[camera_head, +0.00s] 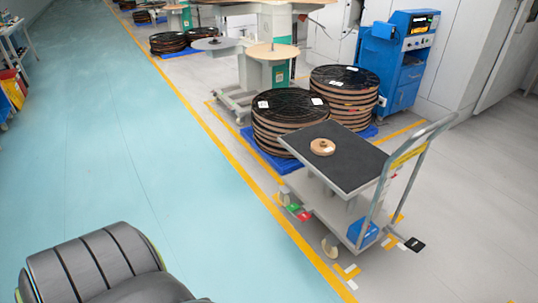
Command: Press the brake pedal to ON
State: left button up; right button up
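A hand cart (325,209) with a black top stands at the right of centre. At its lower left edge, near a caster, are a small green tab (293,208) and a small red tab (305,216), which look like the brake pedal. I cannot read any marking on them or tell which way the pedal is set. Neither of my grippers shows in the head view.
A wooden disc (323,147) lies on the cart top. The cart has a grey push handle (383,190) and a blue box (362,232) low down. Stacks of reels (289,112) stand behind. Yellow lines (240,170) border the clear teal floor (130,140).

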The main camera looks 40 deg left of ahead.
aim_at(300, 214)
jog(key=u, duration=1.15)
jog(key=i+l+u, duration=0.4)
jog(key=i, duration=0.4)
jog(key=i+l+u, duration=0.35)
jog(key=i+l, duration=0.35)
jog(key=l, duration=0.1)
